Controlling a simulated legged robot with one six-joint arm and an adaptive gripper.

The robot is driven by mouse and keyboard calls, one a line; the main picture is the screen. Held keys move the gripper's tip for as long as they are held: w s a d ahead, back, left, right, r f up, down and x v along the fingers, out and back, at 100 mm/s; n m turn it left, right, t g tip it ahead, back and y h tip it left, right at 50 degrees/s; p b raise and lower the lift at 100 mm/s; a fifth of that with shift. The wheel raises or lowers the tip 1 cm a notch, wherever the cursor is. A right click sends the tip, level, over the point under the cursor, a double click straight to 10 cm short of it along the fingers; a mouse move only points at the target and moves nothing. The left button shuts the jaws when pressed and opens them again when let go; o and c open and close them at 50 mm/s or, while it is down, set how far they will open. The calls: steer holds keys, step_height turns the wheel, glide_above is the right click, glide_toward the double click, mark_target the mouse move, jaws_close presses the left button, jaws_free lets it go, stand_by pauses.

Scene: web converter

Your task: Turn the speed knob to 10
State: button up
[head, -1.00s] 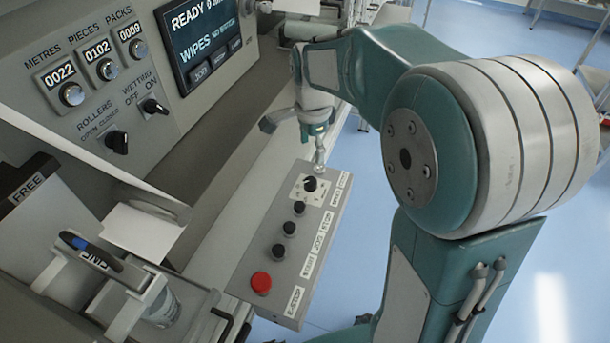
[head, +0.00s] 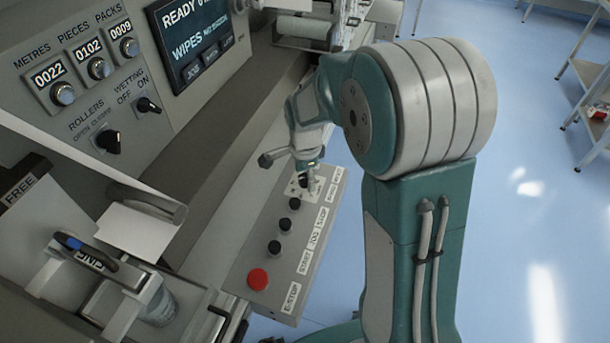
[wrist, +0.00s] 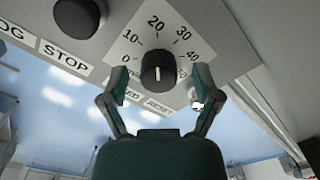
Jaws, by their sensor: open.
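The speed knob (wrist: 157,72) is black and round with a white line on its face, on a white dial plate (wrist: 130,45) marked 0, 10, 20, 30, 40. The white line lies in the lower half of the face in the wrist view; which number it marks I cannot tell for sure. My gripper (wrist: 159,80) is open, one finger on each side of the knob, with gaps showing. In the head view my gripper (head: 313,188) is over the far end of the grey control box (head: 240,262), partly covering the knob.
The box also carries black buttons (head: 275,248) and a red E-stop (head: 258,279) at its near end. In the wrist view a black button (wrist: 76,17) is left of the dial. The machine panel (head: 160,105) with screen and knobs rises at left.

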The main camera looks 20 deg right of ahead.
jaws_close()
steer(key=shift+n, duration=0.4)
steer(key=n, duration=0.3)
steer(key=shift+n, duration=2.5)
